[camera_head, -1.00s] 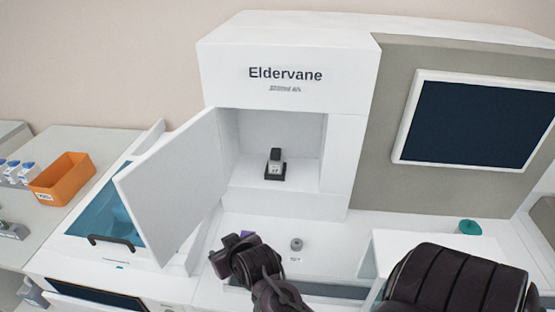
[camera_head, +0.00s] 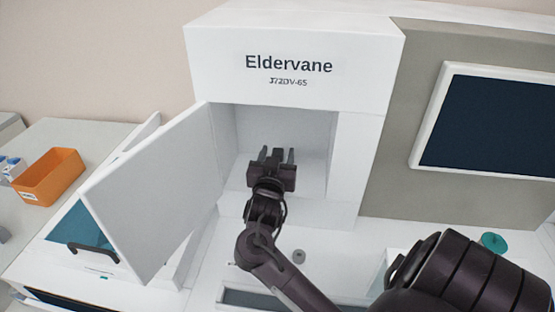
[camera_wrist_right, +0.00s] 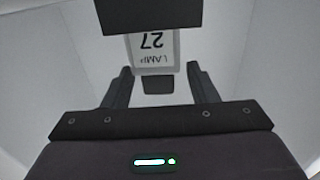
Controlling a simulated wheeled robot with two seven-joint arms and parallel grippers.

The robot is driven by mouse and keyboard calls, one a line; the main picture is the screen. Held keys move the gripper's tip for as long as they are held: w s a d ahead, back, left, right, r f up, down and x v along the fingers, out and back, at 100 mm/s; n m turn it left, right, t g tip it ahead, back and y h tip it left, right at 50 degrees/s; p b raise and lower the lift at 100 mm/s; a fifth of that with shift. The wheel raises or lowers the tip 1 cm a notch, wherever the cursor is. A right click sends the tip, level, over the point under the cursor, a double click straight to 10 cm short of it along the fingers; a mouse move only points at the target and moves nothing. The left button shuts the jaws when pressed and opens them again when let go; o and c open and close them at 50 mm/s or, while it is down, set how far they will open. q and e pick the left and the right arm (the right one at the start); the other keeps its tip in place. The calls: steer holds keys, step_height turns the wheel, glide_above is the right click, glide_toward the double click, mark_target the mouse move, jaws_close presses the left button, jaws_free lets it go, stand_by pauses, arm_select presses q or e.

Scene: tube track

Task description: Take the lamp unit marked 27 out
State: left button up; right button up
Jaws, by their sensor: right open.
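The lamp unit marked 27 (camera_wrist_right: 152,52) stands in the compartment of the white Eldervane machine (camera_head: 290,45). In the right wrist view its pale label reads "LAMP 27" upside down, with a dark part above and a dark part below it. My right gripper (camera_head: 277,156) is open and reaches into the compartment, in front of the lamp unit. In the right wrist view its two fingers (camera_wrist_right: 157,75) stand on either side of the unit, apart from it as far as I can tell. In the head view the gripper mostly hides the unit. My left gripper is not in view.
The white compartment door (camera_head: 160,190) hangs open to the left of my arm. A dark screen (camera_head: 490,125) is at the right. An orange bin (camera_head: 50,177) stands on the left bench. A small grey knob (camera_head: 298,256) and a teal round thing (camera_head: 494,242) are lower down.

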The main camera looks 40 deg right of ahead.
steer(key=shift+x, duration=1.15)
steer(key=c, duration=0.9)
steer(key=shift+c, duration=1.1)
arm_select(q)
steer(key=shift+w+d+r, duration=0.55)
arm_select(e)
jaws_close()
